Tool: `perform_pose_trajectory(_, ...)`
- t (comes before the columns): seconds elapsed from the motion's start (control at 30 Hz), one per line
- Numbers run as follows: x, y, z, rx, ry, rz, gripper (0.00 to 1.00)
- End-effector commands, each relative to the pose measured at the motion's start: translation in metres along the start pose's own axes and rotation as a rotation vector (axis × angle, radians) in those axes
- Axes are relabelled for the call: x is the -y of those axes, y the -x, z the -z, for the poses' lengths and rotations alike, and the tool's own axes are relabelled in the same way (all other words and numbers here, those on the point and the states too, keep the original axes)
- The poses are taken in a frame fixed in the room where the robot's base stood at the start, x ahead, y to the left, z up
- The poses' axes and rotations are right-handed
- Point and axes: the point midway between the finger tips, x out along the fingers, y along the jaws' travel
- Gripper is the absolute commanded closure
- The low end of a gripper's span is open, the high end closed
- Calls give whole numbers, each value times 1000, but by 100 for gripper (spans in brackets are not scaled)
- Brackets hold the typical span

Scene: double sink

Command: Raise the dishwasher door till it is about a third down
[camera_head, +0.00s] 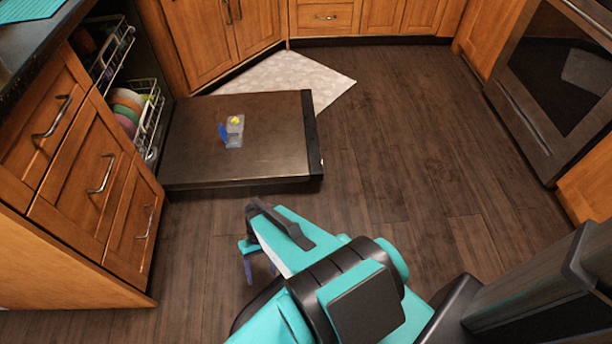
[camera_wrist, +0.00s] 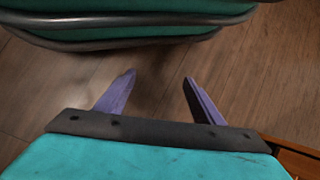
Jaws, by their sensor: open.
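The dishwasher door (camera_head: 270,155) lies fully lowered, about level, its inner face up, in the head view. Its free edge (camera_head: 313,140) is a dark strip at the right. A grey dispenser with a blue flap (camera_head: 234,131) sits on the door's inner face. My gripper (camera_head: 262,272) is in front of the door, on the near side, apart from it and pointing down. In the wrist view my gripper (camera_wrist: 158,92) has its two purple fingers spread, with only wood floor between them. The door is not clearly seen in the wrist view.
Dish racks (camera_head: 148,112) with bowls show inside the dishwasher at the left. Wooden drawers (camera_head: 95,170) stand at the near left. A pale mat (camera_head: 285,78) lies behind the door. An oven (camera_head: 555,75) is at the right. The wood floor (camera_head: 420,140) between is clear.

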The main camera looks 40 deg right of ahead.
Motion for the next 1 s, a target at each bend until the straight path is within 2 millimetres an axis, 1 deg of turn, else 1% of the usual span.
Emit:
perform_pose_trajectory(0.03,-5,-3,15,-5,-23,49,38)
perform_pose_trajectory(0.27,-20,5,57,-38,-88,264,38)
perform_pose_trajectory(0.47,-42,19,95,-95,-134,451,38)
perform_pose_trajectory(0.57,-57,29,114,-132,-152,543,38)
perform_pose_trajectory(0.77,-95,53,148,-227,-182,721,38)
perform_pose_trajectory(0.87,-118,66,163,-284,-193,806,38)
perform_pose_trajectory(0.97,-145,80,176,-347,-202,889,38)
perform_pose_trajectory(1.0,-156,86,181,-375,-206,922,38)
